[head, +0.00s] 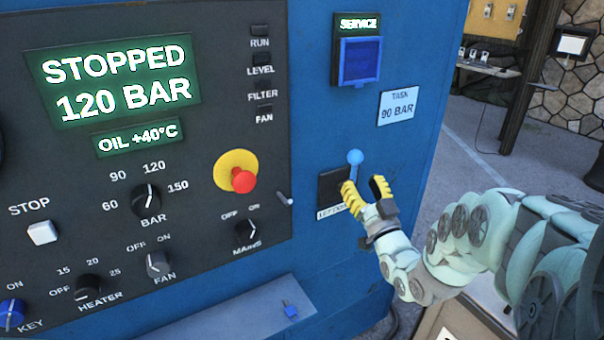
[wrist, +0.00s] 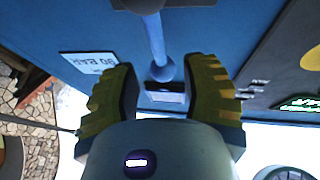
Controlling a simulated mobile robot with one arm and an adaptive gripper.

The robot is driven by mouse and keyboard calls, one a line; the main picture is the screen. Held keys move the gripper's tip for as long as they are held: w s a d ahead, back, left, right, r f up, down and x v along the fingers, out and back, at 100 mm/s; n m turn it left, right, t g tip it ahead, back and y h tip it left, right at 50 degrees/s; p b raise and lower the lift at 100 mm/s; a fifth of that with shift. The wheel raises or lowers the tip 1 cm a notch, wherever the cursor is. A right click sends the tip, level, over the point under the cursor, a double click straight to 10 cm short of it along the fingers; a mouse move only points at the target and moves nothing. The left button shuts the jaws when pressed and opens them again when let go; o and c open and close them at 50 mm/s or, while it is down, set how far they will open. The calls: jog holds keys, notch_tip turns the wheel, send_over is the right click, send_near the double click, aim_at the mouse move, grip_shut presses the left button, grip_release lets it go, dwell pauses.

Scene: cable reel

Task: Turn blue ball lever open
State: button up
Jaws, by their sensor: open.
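The blue ball lever (head: 355,157) stands out from the blue cabinet side with its ball up, just above a dark square plate. My gripper (head: 363,186) is open, with yellow ribbed fingers, just below the ball in the head view. In the wrist view the ball (wrist: 163,72) and its pale blue stem lie between the two spread fingers of my gripper (wrist: 160,62). Gaps show on both sides, so neither finger touches the lever. The fingers and wrist partly hide the lever's lower part and the label below it in the head view.
A dark control panel (head: 200,210) with knobs, a red emergency button (head: 243,180) and a display reading STOPPED 120 BAR (head: 122,85) is on the left. A SERVICE box (head: 360,62) and a 90 BAR card (head: 398,105) are above the lever. A ledge (head: 235,315) juts out below.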

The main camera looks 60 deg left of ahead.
aim_at(355, 171)
jog(key=shift+x, duration=3.4)
jog(key=shift+s, duration=0.1)
jog(key=shift+o, duration=0.5)
grip_shut()
jog(key=shift+a, duration=0.1)
